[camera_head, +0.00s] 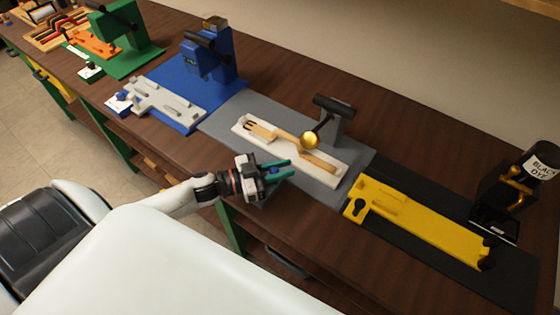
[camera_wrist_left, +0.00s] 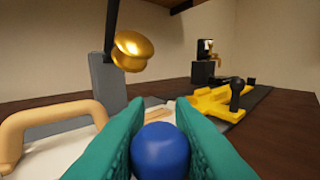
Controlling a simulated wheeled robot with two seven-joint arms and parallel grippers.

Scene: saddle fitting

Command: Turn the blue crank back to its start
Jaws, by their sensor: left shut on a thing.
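My left gripper (camera_head: 282,169) reaches over the front edge of the grey mat, beside the white tray. Its teal fingers are shut on a round blue knob, the crank's handle (camera_wrist_left: 161,150), seen between the fingertips in the left wrist view. The fingers touch it on both sides. The crank's arm and pivot are hidden behind the knob and fingers, so its turn angle cannot be told. My right gripper is not in view.
The white tray (camera_head: 237,130) with wooden pieces lies just beyond the gripper. A gold knob (camera_head: 309,140) hangs from a dark-handled grey stand (camera_head: 334,121). A yellow fixture (camera_head: 420,222) is to the right, a blue press (camera_head: 212,62) behind left. Dark brown tabletop shows bare behind the mat.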

